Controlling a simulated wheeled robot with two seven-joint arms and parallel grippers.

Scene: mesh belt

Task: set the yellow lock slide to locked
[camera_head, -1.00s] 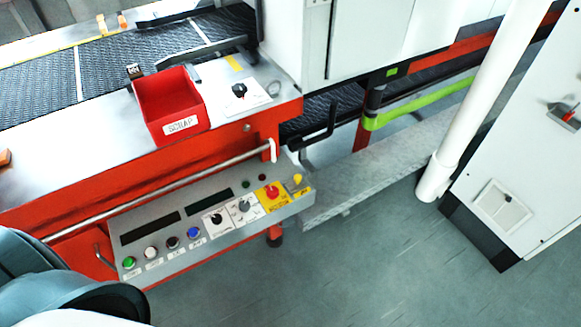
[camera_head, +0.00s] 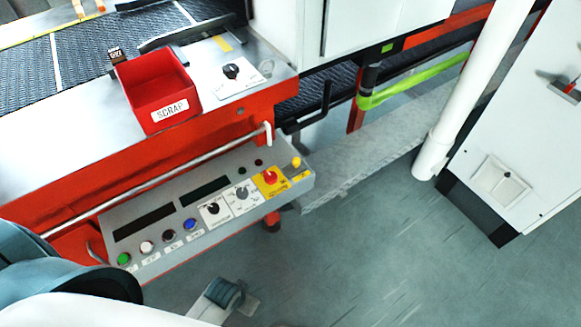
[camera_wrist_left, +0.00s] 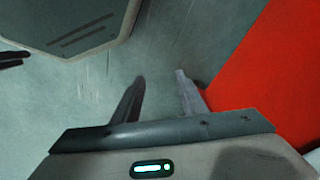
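A small yellow knob (camera_head: 296,162) stands at the right end of the grey control panel (camera_head: 150,262) in the head view, beside a yellow label; it may be the lock slide, but its position is too small to read. Next to it a red knob (camera_head: 270,177) sits on a yellow plate. My left gripper (camera_wrist_left: 160,78) shows in the wrist view with its two fingers apart and nothing between them, over the floor beside a red surface. My left arm (camera_head: 70,280) fills the lower left of the head view.
The panel also carries several buttons and selector knobs. A handrail (camera_head: 160,180) runs above it along the red frame. A red scrap bin (camera_head: 158,90) stands on the ledge. A white post (camera_head: 470,95) and a white cabinet (camera_head: 535,130) stand at the right. The floor in front is open.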

